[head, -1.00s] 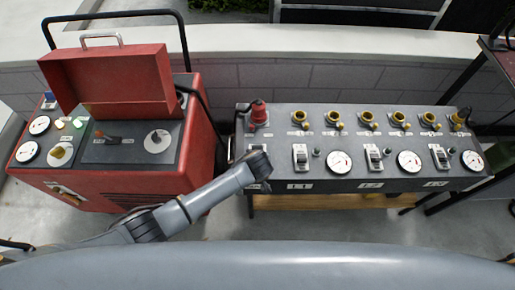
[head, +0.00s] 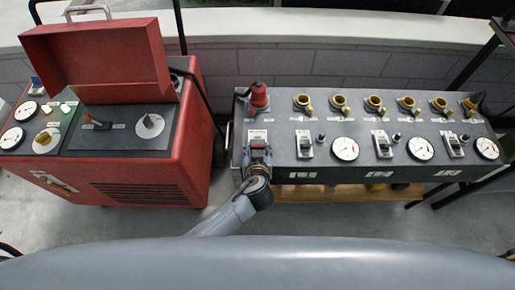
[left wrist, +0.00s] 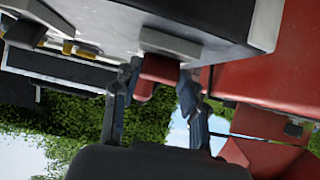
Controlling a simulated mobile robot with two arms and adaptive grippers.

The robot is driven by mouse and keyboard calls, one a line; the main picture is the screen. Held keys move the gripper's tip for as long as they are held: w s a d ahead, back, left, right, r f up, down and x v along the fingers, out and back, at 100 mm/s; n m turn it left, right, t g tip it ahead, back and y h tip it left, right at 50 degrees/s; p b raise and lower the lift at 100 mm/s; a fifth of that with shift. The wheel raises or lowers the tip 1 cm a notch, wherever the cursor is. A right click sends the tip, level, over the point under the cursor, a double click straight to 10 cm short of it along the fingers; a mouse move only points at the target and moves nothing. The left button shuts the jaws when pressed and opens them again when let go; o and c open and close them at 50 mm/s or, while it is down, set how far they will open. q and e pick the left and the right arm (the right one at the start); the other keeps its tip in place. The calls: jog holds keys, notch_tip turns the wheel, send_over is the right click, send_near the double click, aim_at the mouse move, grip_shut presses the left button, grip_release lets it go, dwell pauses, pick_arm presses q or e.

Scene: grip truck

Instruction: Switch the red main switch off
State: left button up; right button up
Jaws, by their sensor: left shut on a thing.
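The grey control panel (head: 350,170) stands right of centre in the head view. The red main switch (left wrist: 158,75) sticks out of a pale housing on the panel in the left wrist view. My left gripper (left wrist: 152,98) has one finger on each side of the switch and is shut on it. Whether the switch is on or off I cannot tell. My right gripper is not in view.
A red machine (head: 150,185) with an open lid, dials and levers stands to the left. The panel also carries a red plug (head: 259,97), several yellow sockets (head: 340,102), gauges (head: 345,149) and white switches (head: 304,144). A low wall (head: 330,65) runs behind.

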pick_arm(q)
jog(key=shift+f, duration=0.1)
jog(key=o, duration=1.2)
jog(key=shift+c, duration=0.2)
jog(key=shift+s, duration=0.1)
jog(key=v, duration=1.2)
